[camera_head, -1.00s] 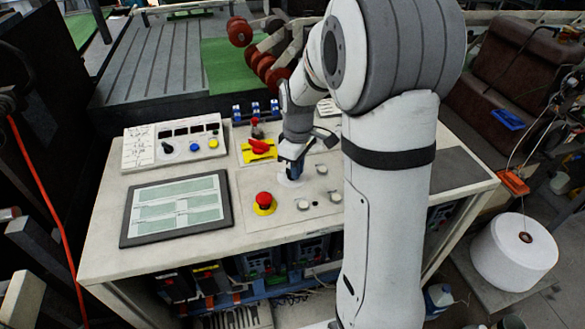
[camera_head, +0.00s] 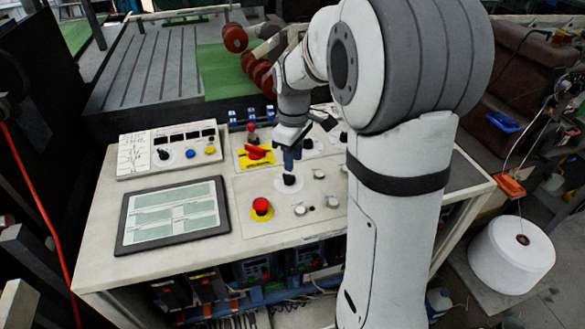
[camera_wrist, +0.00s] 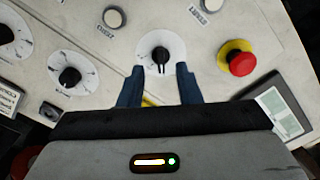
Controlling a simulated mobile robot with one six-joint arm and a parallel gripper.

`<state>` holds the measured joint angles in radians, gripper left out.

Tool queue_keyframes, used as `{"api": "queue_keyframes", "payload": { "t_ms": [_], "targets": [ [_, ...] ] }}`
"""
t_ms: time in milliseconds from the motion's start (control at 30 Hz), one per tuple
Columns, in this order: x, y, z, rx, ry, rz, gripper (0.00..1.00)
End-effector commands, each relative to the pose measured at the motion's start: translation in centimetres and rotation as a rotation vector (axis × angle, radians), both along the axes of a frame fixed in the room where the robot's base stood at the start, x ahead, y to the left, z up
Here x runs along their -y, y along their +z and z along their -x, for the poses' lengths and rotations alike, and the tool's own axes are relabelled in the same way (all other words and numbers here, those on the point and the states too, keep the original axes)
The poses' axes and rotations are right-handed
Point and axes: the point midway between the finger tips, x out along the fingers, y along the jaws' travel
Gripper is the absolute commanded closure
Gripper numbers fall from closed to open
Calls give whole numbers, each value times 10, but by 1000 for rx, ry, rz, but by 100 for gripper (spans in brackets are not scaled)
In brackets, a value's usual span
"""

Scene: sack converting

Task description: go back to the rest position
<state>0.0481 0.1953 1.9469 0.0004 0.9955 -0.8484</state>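My gripper (camera_head: 289,160) is above the control panel (camera_head: 246,212), over a black rotary knob (camera_head: 289,180) on a white round dial. In the wrist view the two blue fingers of my gripper (camera_wrist: 161,85) stand apart with nothing between them. The same black knob (camera_wrist: 160,56) shows just beyond the fingertips, clear of them. My arm rises to the right in the head view and hides part of the panel.
A red emergency button (camera_head: 262,208) on a yellow base sits left of the knob. A tablet-like screen (camera_head: 172,214) and a small box with buttons (camera_head: 172,148) lie further left. A red switch (camera_head: 257,152) on a yellow plate is behind. A white spool (camera_head: 511,254) stands right.

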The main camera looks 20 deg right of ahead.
Motion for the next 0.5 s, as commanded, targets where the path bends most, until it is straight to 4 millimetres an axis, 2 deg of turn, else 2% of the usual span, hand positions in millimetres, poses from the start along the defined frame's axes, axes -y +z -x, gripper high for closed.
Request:
{"api": "queue_keyframes", "payload": {
  "t_ms": [100,200,500],
  "targets": [
    [0,15,-1,3,0,0,69],
    [0,21,0,1,0,0,69],
    [0,23,0,0,0,0,69]
  ]
}}
